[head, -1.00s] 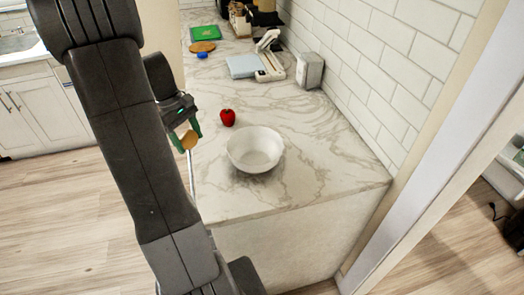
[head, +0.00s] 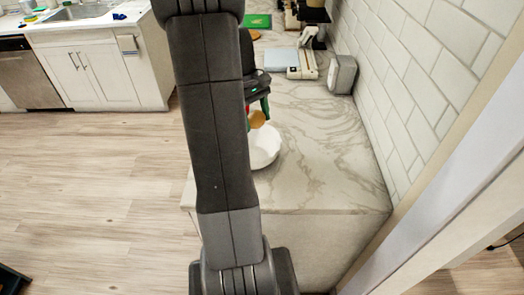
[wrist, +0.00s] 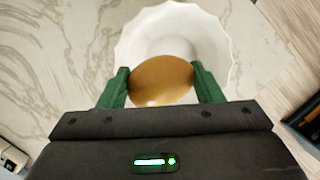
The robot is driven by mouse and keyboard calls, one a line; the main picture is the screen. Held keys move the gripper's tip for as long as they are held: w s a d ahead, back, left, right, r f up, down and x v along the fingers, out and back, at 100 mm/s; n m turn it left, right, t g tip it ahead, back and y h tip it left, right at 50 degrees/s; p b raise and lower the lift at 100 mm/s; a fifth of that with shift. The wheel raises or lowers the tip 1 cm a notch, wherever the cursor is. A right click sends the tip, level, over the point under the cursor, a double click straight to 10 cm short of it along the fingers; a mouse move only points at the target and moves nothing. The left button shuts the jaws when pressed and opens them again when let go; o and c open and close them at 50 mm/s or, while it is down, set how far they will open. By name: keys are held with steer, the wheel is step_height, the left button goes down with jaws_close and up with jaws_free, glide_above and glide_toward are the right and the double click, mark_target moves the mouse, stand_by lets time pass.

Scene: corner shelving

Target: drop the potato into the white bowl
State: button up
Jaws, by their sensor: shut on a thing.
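The potato (wrist: 160,80) is brown and oval, held between the two green fingers of my gripper (wrist: 161,88) in the wrist view. In the head view the potato (head: 257,119) shows below my gripper (head: 258,108), just right of my arm. The white bowl (head: 265,150) stands on the marble counter, its left part hidden by my arm. In the wrist view the bowl (wrist: 215,40) has a wavy rim and lies beyond the potato, which covers part of it. The potato appears above the bowl's near side; the height between them is hard to tell.
The marble counter (head: 320,180) is clear right of the bowl. A grey box (head: 341,75) and a white device (head: 302,62) stand farther back by the tiled wall (head: 440,70). The red apple is almost wholly hidden behind my arm and gripper.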

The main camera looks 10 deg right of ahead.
steer(key=shift+f+b, duration=2.5)
steer(key=shift+f, duration=0.55)
steer(key=o, duration=1.1)
steer(key=shift+o, duration=0.2)
steer(key=shift+r, duration=0.1)
steer(key=v, duration=1.3)
steer(key=shift+r, duration=0.3)
steer(key=shift+w+a+f, duration=0.1)
steer(key=shift+a, duration=0.05)
